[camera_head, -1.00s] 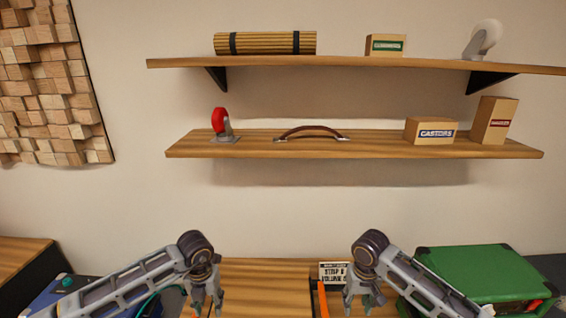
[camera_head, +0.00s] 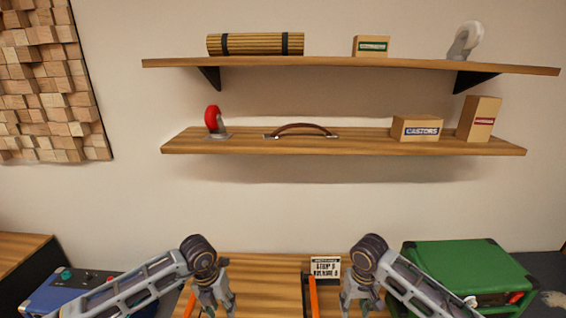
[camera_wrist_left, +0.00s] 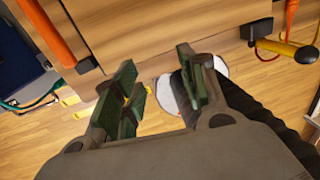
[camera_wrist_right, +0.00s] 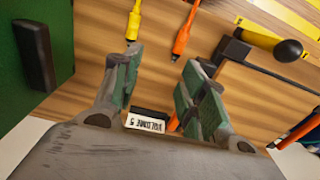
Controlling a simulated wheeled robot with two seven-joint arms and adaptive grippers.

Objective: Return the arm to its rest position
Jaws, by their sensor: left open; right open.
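My right gripper (camera_head: 358,298) hangs at the lower middle of the head view, in front of the wooden bench. Its fingers are apart and empty in the right wrist view (camera_wrist_right: 152,88). My left gripper (camera_head: 216,298) hangs to its left at a similar height. In the left wrist view its fingers (camera_wrist_left: 160,88) are apart with nothing between them. Both arms come in from the lower corners of the head view.
A small sign (camera_head: 326,267) stands on the wooden bench (camera_head: 262,285) between the arms. A green case (camera_head: 465,268) is at right and a blue unit (camera_head: 62,292) at left. Two wall shelves (camera_head: 340,144) hold a red castor, a handle and boxes, well above the grippers.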

